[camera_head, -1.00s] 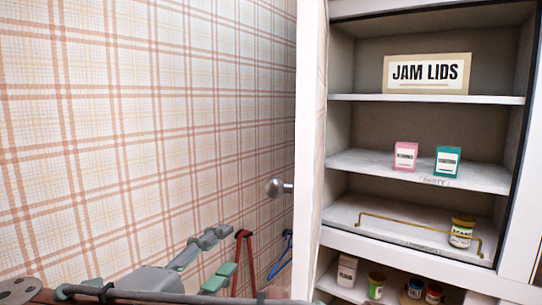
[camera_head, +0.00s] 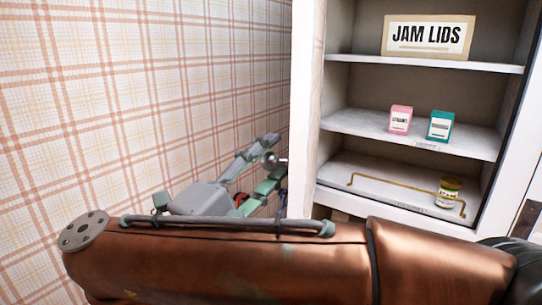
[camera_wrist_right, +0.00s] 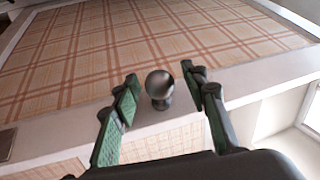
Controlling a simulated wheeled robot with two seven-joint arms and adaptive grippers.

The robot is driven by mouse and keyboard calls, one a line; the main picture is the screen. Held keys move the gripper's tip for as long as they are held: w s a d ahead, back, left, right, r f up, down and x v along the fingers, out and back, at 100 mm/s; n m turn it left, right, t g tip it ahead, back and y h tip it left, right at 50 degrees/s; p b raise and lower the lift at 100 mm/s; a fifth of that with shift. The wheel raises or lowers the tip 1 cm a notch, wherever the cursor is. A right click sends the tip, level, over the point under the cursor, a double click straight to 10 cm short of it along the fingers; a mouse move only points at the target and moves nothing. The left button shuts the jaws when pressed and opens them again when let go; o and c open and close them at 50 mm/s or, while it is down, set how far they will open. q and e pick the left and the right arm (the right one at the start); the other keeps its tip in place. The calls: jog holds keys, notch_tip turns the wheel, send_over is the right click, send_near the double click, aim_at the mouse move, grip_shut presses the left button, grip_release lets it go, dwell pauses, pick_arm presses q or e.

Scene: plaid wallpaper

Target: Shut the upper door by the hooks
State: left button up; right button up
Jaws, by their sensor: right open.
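A white panel (camera_head: 305,92), which appears to be the open upper door seen nearly edge-on, stands at the left of the cupboard opening. A round metal knob (camera_head: 270,161) sticks out from its left side. In the right wrist view, the knob (camera_wrist_right: 159,86) sits on a white strip beside plaid. My right gripper (camera_head: 271,158) is open around the knob. Its green-padded fingers (camera_wrist_right: 160,90) stand on either side of it with gaps. A red hook (camera_head: 241,199) and a blue hook (camera_head: 283,198) are mostly hidden behind my gripper. My left gripper is not in view.
The open cupboard holds a JAM LIDS sign (camera_head: 428,36), a pink box (camera_head: 400,120), a teal box (camera_head: 440,126) and a jar (camera_head: 449,191) by a brass rail (camera_head: 400,195). Plaid wallpaper (camera_head: 110,100) fills the left.

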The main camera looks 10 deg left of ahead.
jog(key=shift+c, duration=0.7)
grip_shut()
